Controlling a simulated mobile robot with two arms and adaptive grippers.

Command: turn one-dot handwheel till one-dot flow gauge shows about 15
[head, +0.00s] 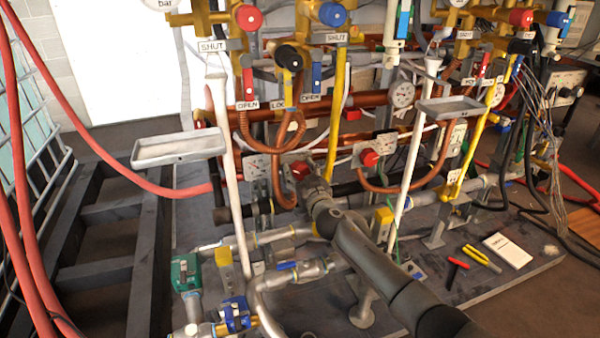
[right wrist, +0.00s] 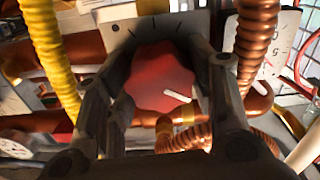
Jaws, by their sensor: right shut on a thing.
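My right gripper (head: 308,181) reaches in from the lower right and is shut around a red lobed handwheel (head: 299,170). In the right wrist view, the handwheel (right wrist: 158,76) sits between the two dark fingers, with a white pointer mark toward its lower right. The pale plate (right wrist: 120,36) behind it has tick marks and a single dark dot at its upper left. A second red handwheel (head: 369,158) stands free to the right. A round gauge (head: 402,94) shows above it; its reading and dot mark are too small to tell. My left gripper is out of view.
Copper coils (head: 290,130) and white posts (head: 405,180) crowd around the handwheels. Two grey trays (head: 180,149) (head: 450,107) jut out in front. Red-handled and yellow-handled tools (head: 482,259) and a white booklet (head: 507,250) lie on the base plate at right.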

